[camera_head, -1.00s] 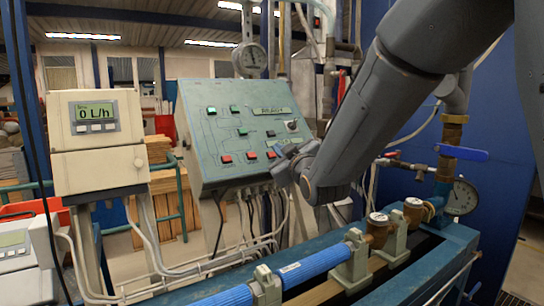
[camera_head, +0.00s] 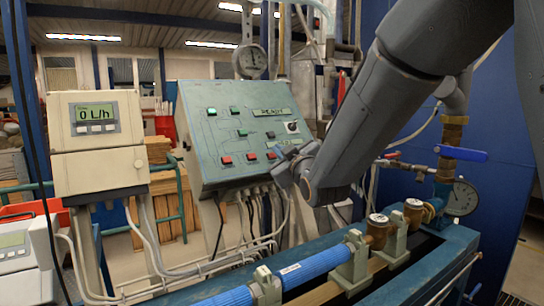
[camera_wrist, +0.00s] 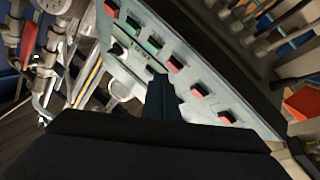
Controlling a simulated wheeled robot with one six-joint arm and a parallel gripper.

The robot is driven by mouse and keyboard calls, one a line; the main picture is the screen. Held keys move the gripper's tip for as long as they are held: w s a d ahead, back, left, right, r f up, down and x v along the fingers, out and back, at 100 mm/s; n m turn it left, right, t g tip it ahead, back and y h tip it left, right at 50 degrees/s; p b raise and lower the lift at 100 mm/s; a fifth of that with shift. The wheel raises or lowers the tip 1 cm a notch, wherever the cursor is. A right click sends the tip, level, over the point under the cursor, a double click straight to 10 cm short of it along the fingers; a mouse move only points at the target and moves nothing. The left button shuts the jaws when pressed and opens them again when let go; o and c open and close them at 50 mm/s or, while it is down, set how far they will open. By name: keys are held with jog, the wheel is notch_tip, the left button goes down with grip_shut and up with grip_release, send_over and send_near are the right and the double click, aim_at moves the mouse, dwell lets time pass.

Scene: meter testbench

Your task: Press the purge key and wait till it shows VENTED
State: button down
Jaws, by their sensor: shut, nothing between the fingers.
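The sloped grey-green control panel (camera_head: 215,145) carries several red and green keys and a small display (camera_head: 271,112). The display's dark text is small and seems to read READY. I cannot read the key labels, so I cannot tell which one is the purge key. My gripper (camera_head: 280,163) is shut and empty at the panel's lower right, close to the rightmost red key of the bottom row (camera_head: 271,155). In the wrist view my fingers (camera_wrist: 161,98) point at the panel face beside a red key (camera_wrist: 175,65). Whether they touch it is unclear.
A cream meter box (camera_head: 98,140) reading 0 L/h stands left of the panel. A blue pipe (camera_head: 312,267) and brass fittings run along the bench in front. Cables hang below the panel.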

jog(key=shift+w+f, duration=0.1)
jog(key=shift+f, duration=0.05)
dwell(0.7)
jog(key=shift+w+a+f+b, duration=0.1)
jog(key=shift+w+a+b, duration=0.1)
jog(key=shift+b, duration=0.25)
jog(key=shift+w+a+f+b, duration=0.1)
jog(key=shift+w+f+b, duration=0.15)
jog(key=shift+f+b, duration=0.05)
dwell(0.6)
jog(key=shift+r, duration=0.1)
jog(key=shift+s+d+r, duration=0.35)
jog(key=shift+s+r, duration=0.1)
jog(key=shift+s, duration=0.05)
jog(key=shift+p, duration=0.3)
jog(key=s+d+r+p, duration=0.2)
jog(key=s+r, duration=0.1)
jog(key=shift+r, duration=0.15)
dwell(0.4)
dwell(2.5)
